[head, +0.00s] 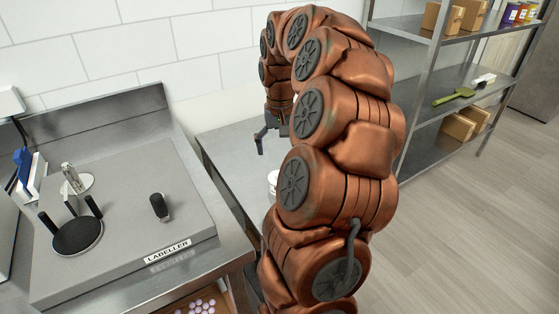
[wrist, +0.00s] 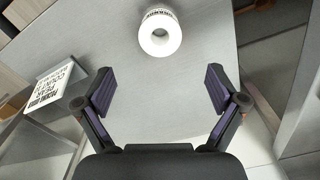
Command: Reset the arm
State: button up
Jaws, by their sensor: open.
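My copper-coloured arm arches up over the metal table in the head view and bends down at its far end. My gripper (head: 268,132) hangs at that end above the table (head: 226,140), partly hidden behind the arm. In the wrist view my gripper (wrist: 160,92) has its two fingers spread wide, with nothing between them. A white roll with dark print (wrist: 160,34) is on the table beyond the fingertips, apart from them. In the head view a white round thing (head: 272,182) shows only partly behind my arm.
A labeller machine (head: 125,215) stands at the left. A metal shelf rack (head: 432,95) with cardboard boxes (head: 458,127) and a green-handled tool (head: 454,96) stands at the right. A sign with printed text (wrist: 57,85) shows in the wrist view. Floor (head: 470,220) at the right is clear.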

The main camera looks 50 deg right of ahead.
jog(key=shift+r, duration=0.6)
jog(key=s+a+r+n+p, duration=0.2)
jog(key=a+r+n, duration=0.1)
jog(key=a, duration=0.8)
jog(key=s+a+r+n+p, duration=0.2)
jog(key=a+p, duration=0.1)
jog(key=a, duration=0.8)
jog(key=s+a+n+g+p, duration=0.1)
jog(key=s+a+p, duration=0.1)
jog(key=s+a, duration=0.3)
jog(key=s+a+n+p, duration=0.2)
jog(key=s+a, duration=0.4)
jog(key=s, duration=0.5)
jog(key=shift+f+g, duration=0.2)
jog(key=shift+g, duration=0.2)
